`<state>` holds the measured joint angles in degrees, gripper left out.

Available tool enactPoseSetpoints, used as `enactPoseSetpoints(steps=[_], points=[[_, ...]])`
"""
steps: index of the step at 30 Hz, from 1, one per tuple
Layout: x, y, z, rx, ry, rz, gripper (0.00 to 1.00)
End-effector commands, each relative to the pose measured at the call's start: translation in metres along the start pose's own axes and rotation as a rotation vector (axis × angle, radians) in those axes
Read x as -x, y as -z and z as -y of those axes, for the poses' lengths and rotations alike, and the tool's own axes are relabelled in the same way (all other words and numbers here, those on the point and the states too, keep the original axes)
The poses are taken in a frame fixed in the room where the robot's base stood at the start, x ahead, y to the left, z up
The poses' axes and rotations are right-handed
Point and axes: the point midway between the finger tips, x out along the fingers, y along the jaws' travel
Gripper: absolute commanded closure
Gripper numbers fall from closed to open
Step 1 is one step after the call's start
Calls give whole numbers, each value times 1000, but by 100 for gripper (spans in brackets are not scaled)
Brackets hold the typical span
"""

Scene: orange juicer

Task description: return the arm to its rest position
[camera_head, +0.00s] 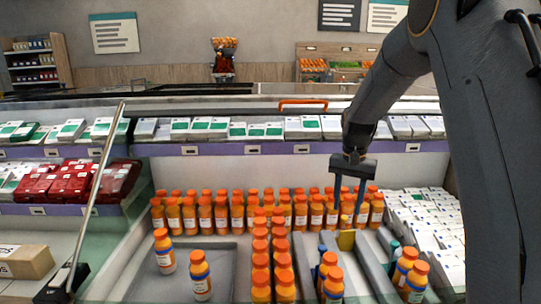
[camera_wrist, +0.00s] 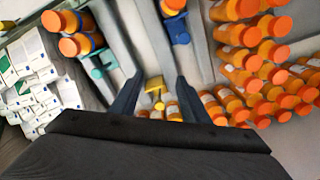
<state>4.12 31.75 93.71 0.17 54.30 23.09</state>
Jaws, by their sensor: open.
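My gripper (camera_head: 347,196) hangs from my arm at the right of the head view, over the refrigerated case. Its two dark fingers are apart with nothing between them, and they also show spread in the wrist view (camera_wrist: 158,92). Below and beyond the fingers is a small yellow piece (camera_head: 346,240), also seen in the wrist view (camera_wrist: 154,84). Orange-capped juice bottles (camera_head: 285,280) stand close by in rows. I cannot tell the exact height of the fingers above the case floor.
More bottles stand at the back (camera_head: 235,213), at the left (camera_head: 164,252) and at the right (camera_head: 415,280). White packages (camera_head: 425,215) fill the right side. A shelf of boxes (camera_head: 262,129) runs behind. A metal rail (camera_head: 98,190) slants at the left. The grey tray (camera_head: 226,258) has free room.

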Motion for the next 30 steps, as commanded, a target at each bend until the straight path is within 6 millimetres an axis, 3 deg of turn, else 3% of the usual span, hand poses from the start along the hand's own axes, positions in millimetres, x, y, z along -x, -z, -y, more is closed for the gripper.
enactPoseSetpoints(steps=[1, 7, 15, 18, 21, 24, 30], points=[[9, -24, -6, 33, 0, 0, 58], [21, -110, -30, 171, 1, 1, 58], [24, -232, -74, 351, 2, 1, 58], [22, -269, -89, 403, 2, 3, 58], [20, -295, -100, 441, 2, 3, 58], [18, -309, -107, 462, 2, 3, 58], [16, -314, -110, 471, 2, 4, 58]])
